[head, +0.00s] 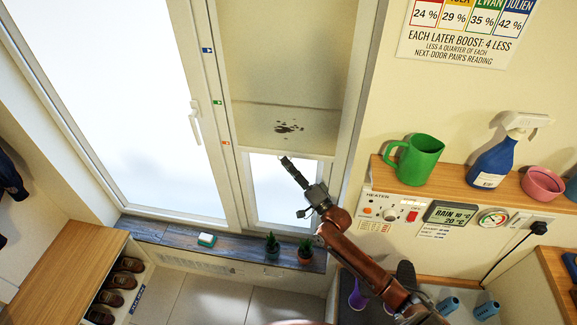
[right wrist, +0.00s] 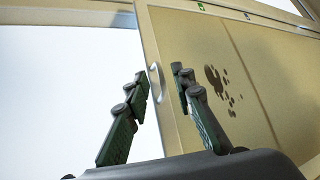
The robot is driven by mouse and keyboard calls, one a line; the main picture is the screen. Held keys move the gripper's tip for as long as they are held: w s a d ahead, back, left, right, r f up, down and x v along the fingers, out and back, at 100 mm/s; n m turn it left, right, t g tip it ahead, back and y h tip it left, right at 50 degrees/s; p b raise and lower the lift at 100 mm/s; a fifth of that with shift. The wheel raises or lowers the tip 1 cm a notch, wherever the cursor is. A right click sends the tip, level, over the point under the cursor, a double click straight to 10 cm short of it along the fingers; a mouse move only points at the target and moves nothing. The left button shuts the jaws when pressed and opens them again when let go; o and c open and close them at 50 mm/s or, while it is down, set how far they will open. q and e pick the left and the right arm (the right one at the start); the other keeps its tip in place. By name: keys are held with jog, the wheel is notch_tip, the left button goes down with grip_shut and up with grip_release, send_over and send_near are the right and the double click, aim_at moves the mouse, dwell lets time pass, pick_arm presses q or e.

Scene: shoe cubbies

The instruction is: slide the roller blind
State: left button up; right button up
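The beige roller blind (head: 287,60) covers the upper part of the narrow right window pane, and bright glass shows below it. A dark splatter stain marks its lower part. Its bottom edge sits slightly below the level of the red mark (head: 225,143) on the frame. My right gripper (head: 285,159) is at this bottom edge. In the right wrist view the blind (right wrist: 235,85) appears turned sideways, with a small pale pull handle (right wrist: 155,80) on its bottom bar. The right gripper's fingers (right wrist: 160,76) are apart, with the handle showing between them. Contact cannot be told. My left gripper is not in view.
Blue (head: 207,50) and green (head: 217,102) marks sit higher on the frame. Potted plants (head: 272,246) and a sponge (head: 206,239) stand on the sill (head: 170,232). At right, a shelf (head: 465,200) holds a green jug (head: 415,160), spray bottle (head: 495,160) and pink bowl (head: 542,184).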

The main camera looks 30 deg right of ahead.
jog(key=v, duration=1.2)
jog(key=shift+s, duration=0.1)
